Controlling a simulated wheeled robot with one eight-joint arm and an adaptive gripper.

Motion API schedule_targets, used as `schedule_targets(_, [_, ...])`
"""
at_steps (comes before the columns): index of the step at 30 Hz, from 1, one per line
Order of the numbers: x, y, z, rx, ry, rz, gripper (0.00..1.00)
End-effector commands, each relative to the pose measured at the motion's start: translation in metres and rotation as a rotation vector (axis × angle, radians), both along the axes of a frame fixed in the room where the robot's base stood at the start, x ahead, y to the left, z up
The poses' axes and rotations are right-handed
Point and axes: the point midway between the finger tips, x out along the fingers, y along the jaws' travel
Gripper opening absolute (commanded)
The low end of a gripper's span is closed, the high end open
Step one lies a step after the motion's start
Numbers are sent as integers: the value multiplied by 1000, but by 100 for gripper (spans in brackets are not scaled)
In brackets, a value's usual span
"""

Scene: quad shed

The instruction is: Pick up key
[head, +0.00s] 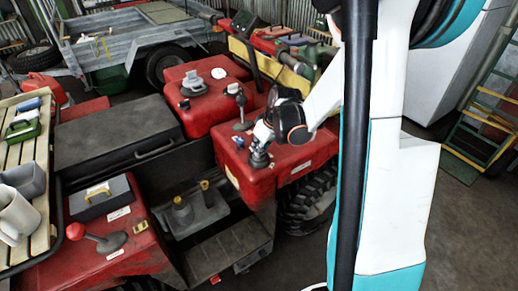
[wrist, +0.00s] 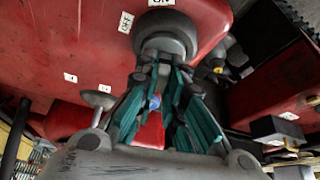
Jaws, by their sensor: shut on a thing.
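In the wrist view the fingers of my gripper (wrist: 163,66), with teal inner pads, close together right at the grey switch (wrist: 166,35). White labels reading OFF and ON sit beside it. The key is mostly hidden between the fingertips and cannot be made out clearly. It appears to be held at the switch, and I cannot tell whether it is still in it.
A lever with a red knob (head: 75,231) and a grey box (head: 101,196) are at the lower left. A slatted bench (head: 42,190) with mugs stands at the left edge. A grey trailer (head: 135,42) is behind. Other knobs stand close by on the red surfaces.

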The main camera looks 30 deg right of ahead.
Motion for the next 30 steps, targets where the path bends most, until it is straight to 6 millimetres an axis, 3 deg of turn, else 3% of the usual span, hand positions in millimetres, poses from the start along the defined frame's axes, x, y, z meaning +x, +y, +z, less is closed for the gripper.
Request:
schedule_targets(8, [0, 0, 30, 0, 0, 0, 0])
schedule_targets(21, [0, 0, 146, 0, 0, 0, 0])
schedule_targets(30, [0, 0, 191, 0, 0, 0, 0])
